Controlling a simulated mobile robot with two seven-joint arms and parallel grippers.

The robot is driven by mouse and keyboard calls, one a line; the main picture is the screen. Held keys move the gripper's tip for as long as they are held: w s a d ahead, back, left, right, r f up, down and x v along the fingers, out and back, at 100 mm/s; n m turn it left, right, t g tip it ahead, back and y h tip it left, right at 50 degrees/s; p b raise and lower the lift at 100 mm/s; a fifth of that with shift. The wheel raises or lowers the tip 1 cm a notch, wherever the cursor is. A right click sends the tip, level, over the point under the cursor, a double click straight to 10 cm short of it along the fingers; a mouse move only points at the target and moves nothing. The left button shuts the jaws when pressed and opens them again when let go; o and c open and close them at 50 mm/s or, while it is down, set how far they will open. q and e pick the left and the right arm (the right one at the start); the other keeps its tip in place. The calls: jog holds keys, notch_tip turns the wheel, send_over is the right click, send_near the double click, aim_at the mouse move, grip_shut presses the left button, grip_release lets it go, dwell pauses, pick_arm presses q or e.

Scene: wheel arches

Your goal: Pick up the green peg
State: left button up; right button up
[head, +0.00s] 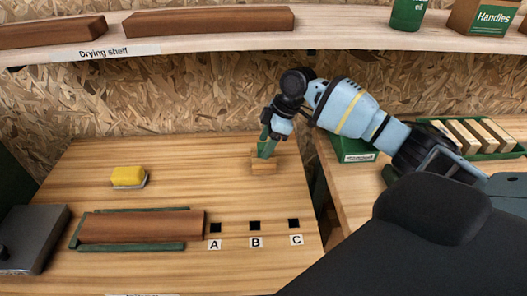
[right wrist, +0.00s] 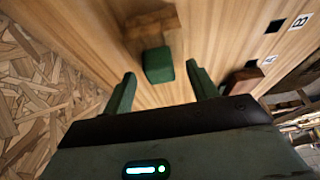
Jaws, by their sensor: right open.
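The green peg (right wrist: 159,66) stands in a small wooden block (right wrist: 150,22) in the right wrist view. In the head view the block (head: 263,167) sits at the back of the wooden bench, right of its middle. My right gripper (head: 265,138) is just above the block there; its green fingers and the peg overlap, so I cannot separate them clearly. In the right wrist view the open fingers (right wrist: 161,72) lie to either side of the peg's end, with a gap on both sides. My left gripper is not in view.
Three square holes, labelled A, B (head: 255,226) and C, lie in the bench front. A brown wooden bar (head: 145,227) lies in a green holder at left; a yellow sponge (head: 128,174) is behind it. The drying shelf (head: 340,32) hangs above. A side table holds a green tray (head: 511,147).

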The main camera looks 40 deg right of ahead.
jog(key=shift+w+a+f, duration=0.1)
jog(key=shift+a+f, duration=0.05)
jog(key=shift+f, duration=0.4)
jog(key=c, duration=1.1)
jog(key=shift+r, duration=0.15)
notch_tip(320, 180, up, 7)
jog(key=shift+r, duration=0.15)
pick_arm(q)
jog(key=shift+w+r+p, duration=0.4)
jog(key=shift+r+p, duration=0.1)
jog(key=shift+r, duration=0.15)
pick_arm(e)
jog(key=s+a, duration=0.3)
jog(key=s, duration=0.2)
jog(key=s+a, duration=0.3)
jog(key=s, duration=0.2)
jog(key=s+a, duration=0.3)
jog(key=s, duration=0.2)
jog(key=shift+s+a+f, duration=0.2)
jog(key=shift+f, duration=0.05)
